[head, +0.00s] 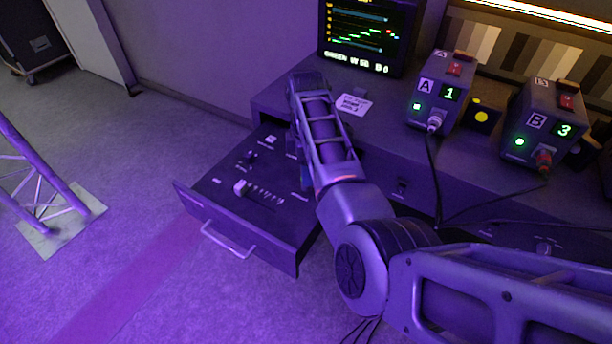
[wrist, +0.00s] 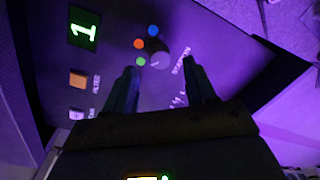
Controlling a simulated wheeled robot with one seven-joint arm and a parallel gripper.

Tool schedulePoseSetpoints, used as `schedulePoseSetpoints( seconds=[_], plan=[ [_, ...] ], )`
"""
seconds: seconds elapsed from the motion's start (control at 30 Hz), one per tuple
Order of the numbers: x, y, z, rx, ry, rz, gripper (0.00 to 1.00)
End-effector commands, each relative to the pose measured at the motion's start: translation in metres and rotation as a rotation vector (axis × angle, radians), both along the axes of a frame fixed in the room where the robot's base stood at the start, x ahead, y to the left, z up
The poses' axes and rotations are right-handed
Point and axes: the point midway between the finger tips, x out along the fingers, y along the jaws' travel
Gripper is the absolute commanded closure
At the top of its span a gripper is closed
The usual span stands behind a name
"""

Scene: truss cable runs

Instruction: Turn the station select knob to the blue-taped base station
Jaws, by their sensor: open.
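In the wrist view a round grey knob (wrist: 156,56) stands on a dark panel, with an orange dot (wrist: 139,43), a blue dot (wrist: 153,31) and a green dot (wrist: 140,61) around its left side. A light mark on the knob lies at its lower edge, towards the green dot's side. My gripper (wrist: 161,64) is open, its fingers on either side of the knob in the picture; contact cannot be told. The head view shows base station A (head: 437,95), reading 1, and base station B (head: 545,125), reading 3. I cannot make out blue tape on either. The gripper is hidden in the head view.
A monitor (head: 367,35) reads GREEN. A green 1 display (wrist: 84,28) and an orange button (wrist: 78,79) sit left of the knob.

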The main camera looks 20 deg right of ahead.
Motion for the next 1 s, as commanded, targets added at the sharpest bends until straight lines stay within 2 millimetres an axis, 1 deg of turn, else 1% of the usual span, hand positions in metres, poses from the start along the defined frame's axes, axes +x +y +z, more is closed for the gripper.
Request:
schedulePoseSetpoints(
  seconds=[0.03,0.1,0.23,0.4,0.63,1.0],
  plan=[
    [-0.001,0.001,-0.009,0.001,0.002,0.0,0.44],
    [-0.001,0.001,-0.018,0.001,0.002,0.001,0.44],
    [-0.001,0.001,-0.032,0.0,0.0,0.0,0.44],
    [-0.002,0.001,-0.038,0.0,-0.001,0.0,0.44],
    [-0.002,0.001,-0.039,-0.001,-0.002,0.0,0.45],
    [-0.002,0.001,-0.038,0.0,-0.001,0.0,0.81]
  ],
)
